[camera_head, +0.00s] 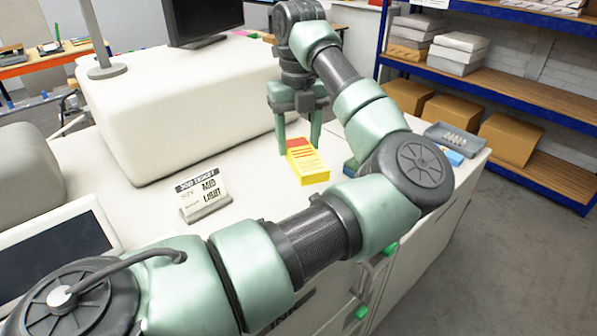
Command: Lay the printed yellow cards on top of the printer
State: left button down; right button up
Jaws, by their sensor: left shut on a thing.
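The printed yellow cards (310,169), a small stack with a red printed band, are between the fingertips of my left gripper (298,146). The gripper points down and is shut on them. I cannot tell whether the stack touches the white surface below or hangs just above it. The printer appears to be the large white machine; its raised housing (190,110) stands left of the cards, and its lower flat deck (255,205) lies under and in front of them. My left arm crosses the foreground and hides part of the deck. My right gripper is not in view.
A job ticket sign (203,196) stands on the deck. A dark monitor (203,20) is at the back, and a screen (60,262) is at the lower left. A grey tray (437,134) of small pieces sits at the right end. Blue shelving (520,92) holds boxes behind.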

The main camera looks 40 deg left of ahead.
pick_arm(q)
notch_tip(320, 180, down, 8)
jog(key=shift+s+f+p, duration=0.1)
jog(key=shift+f+p, duration=0.1)
jog(key=shift+p, duration=0.4)
jog(key=shift+f, duration=0.3)
jog(key=shift+f, duration=0.15)
jog(key=c, duration=0.5)
grip_release()
